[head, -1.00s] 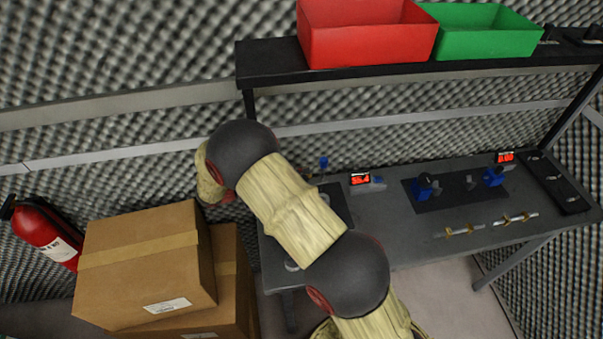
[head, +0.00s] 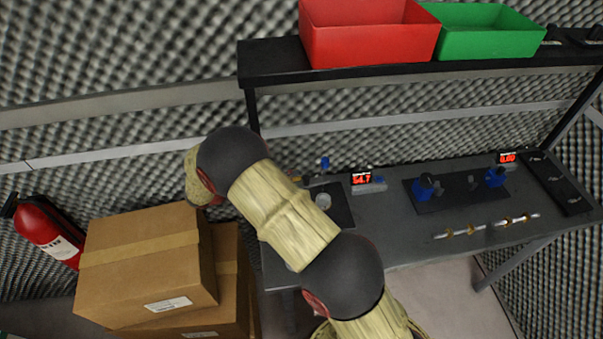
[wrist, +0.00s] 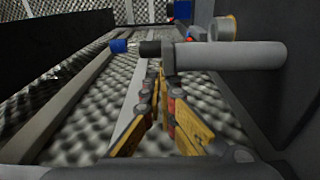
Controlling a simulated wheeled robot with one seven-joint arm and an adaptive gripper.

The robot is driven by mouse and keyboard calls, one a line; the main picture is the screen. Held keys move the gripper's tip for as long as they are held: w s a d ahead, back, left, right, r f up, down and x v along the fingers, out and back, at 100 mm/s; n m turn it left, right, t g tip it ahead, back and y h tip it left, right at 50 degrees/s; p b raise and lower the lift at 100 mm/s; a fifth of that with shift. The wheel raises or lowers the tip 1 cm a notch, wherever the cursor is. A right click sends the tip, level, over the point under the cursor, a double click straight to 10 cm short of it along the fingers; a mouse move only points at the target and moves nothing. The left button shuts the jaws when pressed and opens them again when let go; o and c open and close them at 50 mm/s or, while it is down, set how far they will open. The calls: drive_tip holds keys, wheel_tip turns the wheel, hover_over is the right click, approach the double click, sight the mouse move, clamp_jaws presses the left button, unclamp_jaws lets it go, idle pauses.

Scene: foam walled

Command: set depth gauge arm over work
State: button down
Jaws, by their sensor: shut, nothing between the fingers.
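In the wrist view a gauge with a grey horizontal cylindrical arm (wrist: 235,55) crosses the upper middle. It has a black collar, a blue end cap (wrist: 118,46) at left and a brass-coloured ring (wrist: 222,28) above. In the head view the left station has a black plate (head: 343,207) with a pale round piece (head: 323,201), and a blue knob (head: 325,162) behind. My arm hides my gripper and part of this station there.
A red display (head: 362,179) stands right of the plate. Farther right are a black plate with blue fixtures (head: 425,187), another display (head: 506,158) and a rod with brass rings (head: 486,226). Red (head: 368,40) and green (head: 489,32) bins sit on the shelf. Cardboard boxes (head: 145,262) stand left.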

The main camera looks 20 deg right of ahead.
drive_tip(key=a, duration=0.8)
drive_tip(key=shift+w+a, duration=0.25)
drive_tip(key=shift+w, duration=0.2)
